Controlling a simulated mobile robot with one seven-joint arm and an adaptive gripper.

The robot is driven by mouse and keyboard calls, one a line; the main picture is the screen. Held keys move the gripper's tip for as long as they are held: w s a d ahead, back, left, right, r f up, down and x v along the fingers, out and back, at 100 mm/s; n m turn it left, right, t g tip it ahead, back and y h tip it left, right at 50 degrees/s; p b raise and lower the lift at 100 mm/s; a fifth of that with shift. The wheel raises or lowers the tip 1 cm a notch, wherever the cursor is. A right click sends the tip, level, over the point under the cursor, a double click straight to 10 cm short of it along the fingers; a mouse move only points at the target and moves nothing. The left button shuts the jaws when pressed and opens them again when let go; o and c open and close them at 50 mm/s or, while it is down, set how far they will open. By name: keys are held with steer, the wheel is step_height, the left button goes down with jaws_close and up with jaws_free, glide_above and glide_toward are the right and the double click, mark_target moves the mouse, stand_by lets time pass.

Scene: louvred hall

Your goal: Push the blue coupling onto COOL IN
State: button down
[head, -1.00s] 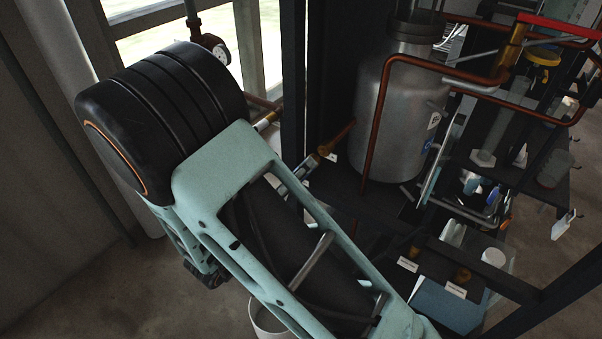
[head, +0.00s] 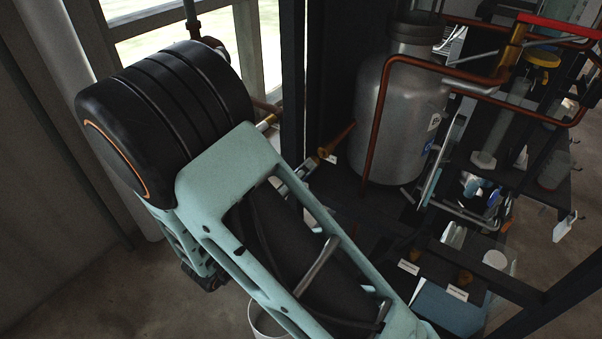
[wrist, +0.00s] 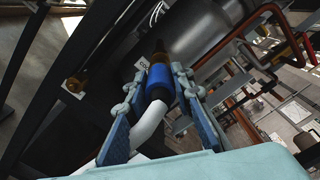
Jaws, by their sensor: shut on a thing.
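In the wrist view, the blue coupling (wrist: 158,80) sits on the end of a thick white hose (wrist: 150,126) between the fingers of my gripper (wrist: 159,76). The gripper is shut on the coupling. Directly beyond the coupling's far end is a brass fitting (wrist: 160,57), roughly in line with it. I cannot tell whether they touch or overlap. A white label (wrist: 142,64) beside the fitting begins with "COOL"; the left finger and coupling hide the rest. In the head view I cannot make out the gripper or coupling clearly.
A steel tank (head: 400,110) stands on the dark rack, with a copper pipe (head: 378,110) along its front. Another brass fitting (wrist: 75,83) with a label is left in the wrist view. A dark frame post (head: 293,80) stands near my arm. A white bucket (head: 266,322) is on the floor.

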steer(key=shift+w+d, duration=0.1)
steer(key=shift+b+x, duration=0.65)
steer(key=shift+x, duration=0.65)
steer(key=c, duration=1.6)
jaws_free()
steer(key=b+v, duration=0.2)
steer(key=v, duration=0.5)
